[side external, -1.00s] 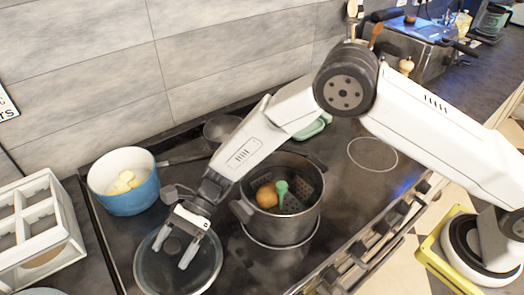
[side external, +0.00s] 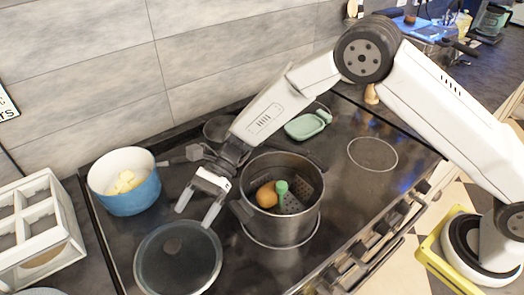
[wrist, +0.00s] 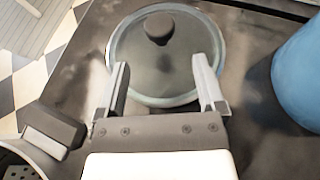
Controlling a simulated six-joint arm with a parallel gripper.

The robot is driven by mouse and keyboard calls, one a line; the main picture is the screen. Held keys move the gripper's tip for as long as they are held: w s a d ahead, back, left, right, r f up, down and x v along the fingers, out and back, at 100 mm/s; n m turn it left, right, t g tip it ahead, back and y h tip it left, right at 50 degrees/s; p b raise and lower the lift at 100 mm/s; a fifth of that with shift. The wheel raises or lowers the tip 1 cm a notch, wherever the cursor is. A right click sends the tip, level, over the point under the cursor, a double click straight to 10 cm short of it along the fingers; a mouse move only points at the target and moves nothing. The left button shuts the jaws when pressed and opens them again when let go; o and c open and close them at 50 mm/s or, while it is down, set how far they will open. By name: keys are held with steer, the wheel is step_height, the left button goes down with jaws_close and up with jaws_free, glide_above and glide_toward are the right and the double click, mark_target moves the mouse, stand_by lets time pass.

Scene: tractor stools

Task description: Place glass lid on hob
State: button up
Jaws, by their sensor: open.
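The glass lid (side external: 178,262) is round, with a clear pane, a pale rim and a dark knob. It lies flat on the dark hob (side external: 345,205), at the hob's front left in the side view. The lid also shows in the wrist view (wrist: 165,75), with its knob up. My gripper (side external: 194,218) is open and empty. It is above the hob, behind the lid, with its fingers pointing down. In the wrist view the fingertips (wrist: 160,70) overlap the near part of the lid, and the knob is beyond them.
A steel pot (side external: 283,220) with an orange item and a green-handled tool stands right of my gripper. A blue pot (side external: 130,197) with yellowish pieces stands left. A white rack (side external: 35,228) is at far left, and a green dish (side external: 308,126) lies behind. The right hob is clear.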

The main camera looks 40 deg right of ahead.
steer(key=shift+v, duration=1.7)
